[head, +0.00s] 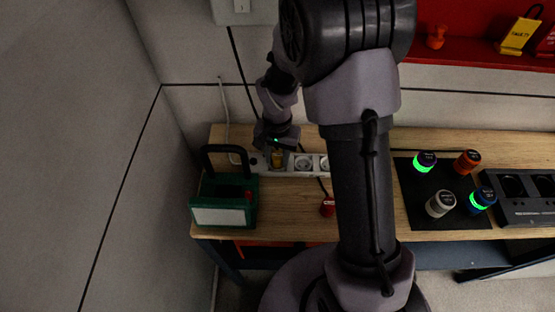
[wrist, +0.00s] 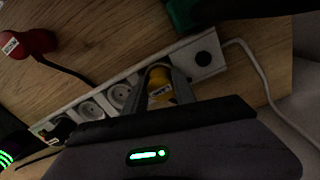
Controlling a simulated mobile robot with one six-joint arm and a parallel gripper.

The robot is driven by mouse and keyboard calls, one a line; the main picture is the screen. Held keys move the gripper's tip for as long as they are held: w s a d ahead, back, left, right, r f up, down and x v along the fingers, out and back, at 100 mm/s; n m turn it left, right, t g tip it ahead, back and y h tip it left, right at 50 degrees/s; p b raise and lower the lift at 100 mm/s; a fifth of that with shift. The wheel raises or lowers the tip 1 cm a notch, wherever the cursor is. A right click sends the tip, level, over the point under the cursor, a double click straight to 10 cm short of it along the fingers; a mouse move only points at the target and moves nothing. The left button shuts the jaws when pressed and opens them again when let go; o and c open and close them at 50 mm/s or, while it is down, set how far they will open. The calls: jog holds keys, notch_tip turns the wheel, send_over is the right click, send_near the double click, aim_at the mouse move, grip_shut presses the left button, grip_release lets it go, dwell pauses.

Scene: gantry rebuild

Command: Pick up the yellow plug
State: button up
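The yellow plug (wrist: 160,82) sits at the power strip (wrist: 93,107), in the socket position near the strip's end cap with the dark round spot. In the head view the yellow plug (head: 278,159) shows small, just below my gripper (head: 277,150). In the wrist view my gripper (wrist: 163,82) has its two grey fingers on either side of the yellow plug, with the tips very close to it. I cannot tell whether the fingers press on it or leave a small gap. The plug's lower part is hidden.
A green box with a black handle (head: 224,212) stands left of the strip. A red plug (head: 327,207) lies on the wooden bench. A black mat (head: 413,214) with several round knobs lies at right, beside a grey panel (head: 520,210). A wall stands close at left.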

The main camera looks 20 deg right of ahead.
grip_shut()
